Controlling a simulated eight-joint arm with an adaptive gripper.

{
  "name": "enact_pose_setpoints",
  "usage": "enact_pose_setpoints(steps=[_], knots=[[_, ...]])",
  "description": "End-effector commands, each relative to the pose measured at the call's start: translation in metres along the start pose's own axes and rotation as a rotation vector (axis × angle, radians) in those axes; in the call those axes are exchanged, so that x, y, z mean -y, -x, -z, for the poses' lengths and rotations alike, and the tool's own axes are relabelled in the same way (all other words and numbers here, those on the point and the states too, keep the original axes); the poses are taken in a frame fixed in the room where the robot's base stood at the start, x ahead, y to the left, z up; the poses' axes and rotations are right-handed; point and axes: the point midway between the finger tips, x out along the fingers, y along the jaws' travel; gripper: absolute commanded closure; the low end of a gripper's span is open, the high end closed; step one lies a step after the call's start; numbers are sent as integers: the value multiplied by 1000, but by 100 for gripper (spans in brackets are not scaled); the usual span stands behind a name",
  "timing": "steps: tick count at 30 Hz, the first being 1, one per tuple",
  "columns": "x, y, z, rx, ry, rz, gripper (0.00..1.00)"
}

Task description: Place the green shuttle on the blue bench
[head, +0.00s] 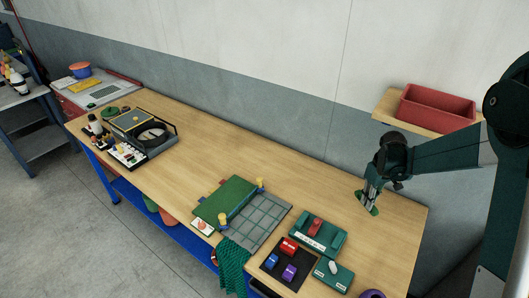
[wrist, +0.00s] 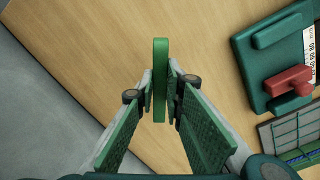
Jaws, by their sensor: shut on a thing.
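The green shuttle (wrist: 160,62) is a thin, slim green piece seen edge-on in the wrist view. My gripper (wrist: 160,90) is shut on it, with one finger on each side. In the head view my gripper (head: 368,193) points down over the right end of the blue bench (head: 215,142), which has a light wooden top and a blue frame. The shuttle (head: 373,210) shows at its fingertips there. Bare wood lies under it; I cannot tell whether it touches the top.
A green case with a red handle (head: 314,229) and a dark tray of coloured blocks (head: 289,262) are to the left and front of my gripper. A red bin (head: 436,107) sits on a wall shelf behind. The wood around my gripper is clear.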

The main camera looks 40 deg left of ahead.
Motion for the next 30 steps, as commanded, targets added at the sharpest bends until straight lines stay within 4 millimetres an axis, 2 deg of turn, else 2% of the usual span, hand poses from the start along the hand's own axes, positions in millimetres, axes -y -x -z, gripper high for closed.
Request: enact_pose_setpoints(steps=[1, 6, 16, 24, 30], knots=[[9, 4, 17, -1, 48, 0, 99], [35, 14, 62, -3, 197, -1, 99], [83, 31, 132, -2, 420, 2, 99], [114, 43, 171, 1, 534, 6, 99], [124, 46, 182, 2, 567, 8, 99]])
